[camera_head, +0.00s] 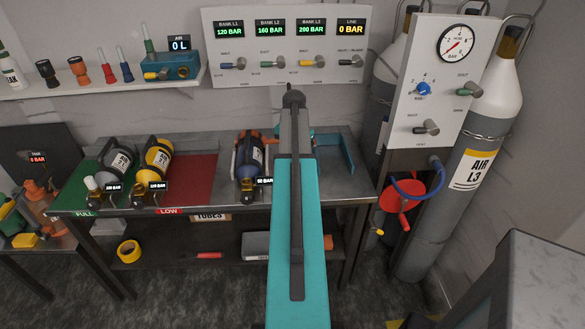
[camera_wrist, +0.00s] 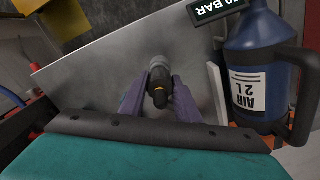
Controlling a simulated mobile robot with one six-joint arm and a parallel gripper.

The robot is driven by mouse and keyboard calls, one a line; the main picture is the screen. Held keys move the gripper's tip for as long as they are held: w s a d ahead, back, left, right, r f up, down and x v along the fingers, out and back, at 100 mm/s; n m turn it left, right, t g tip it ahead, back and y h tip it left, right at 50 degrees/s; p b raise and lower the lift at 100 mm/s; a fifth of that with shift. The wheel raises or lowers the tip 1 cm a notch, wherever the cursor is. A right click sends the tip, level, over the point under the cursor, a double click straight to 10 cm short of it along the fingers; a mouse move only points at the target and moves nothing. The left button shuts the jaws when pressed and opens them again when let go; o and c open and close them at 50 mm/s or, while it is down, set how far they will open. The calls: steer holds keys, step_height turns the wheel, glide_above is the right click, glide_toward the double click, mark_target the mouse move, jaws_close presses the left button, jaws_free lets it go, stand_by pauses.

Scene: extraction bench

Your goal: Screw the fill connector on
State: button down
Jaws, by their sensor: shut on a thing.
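In the wrist view my gripper (camera_wrist: 160,98) has its purple fingers shut on a dark fitting with an orange ring and a grey end, which looks like the fill connector (camera_wrist: 158,86). There my teal arm hides the gripper and connector. No contact between connector and cylinder valve shows.
A grey and a yellow cylinder (camera_head: 157,157) lie on the green and red bench areas (camera_head: 195,181) at left. A valve panel (camera_head: 285,48) is behind, its LINE display at 0 BAR. A gauge panel (camera_head: 438,80) and large cylinders (camera_head: 470,170) stand at right.

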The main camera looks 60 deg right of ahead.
steer(key=shift+r+p, duration=0.95)
steer(key=shift+r, duration=0.65)
steer(key=shift+r+p, duration=2.15)
steer(key=shift+r, duration=1.3)
steer(key=shift+a, duration=0.1)
steer(key=w+a+p, duration=0.1)
steer(key=w+a, duration=0.3)
steer(key=a, duration=0.4)
steer(key=w+a+p, duration=0.1)
steer(key=w+a, duration=0.4)
steer(key=a, duration=0.3)
steer(key=shift+a, duration=0.2)
steer(key=shift+f, duration=0.95)
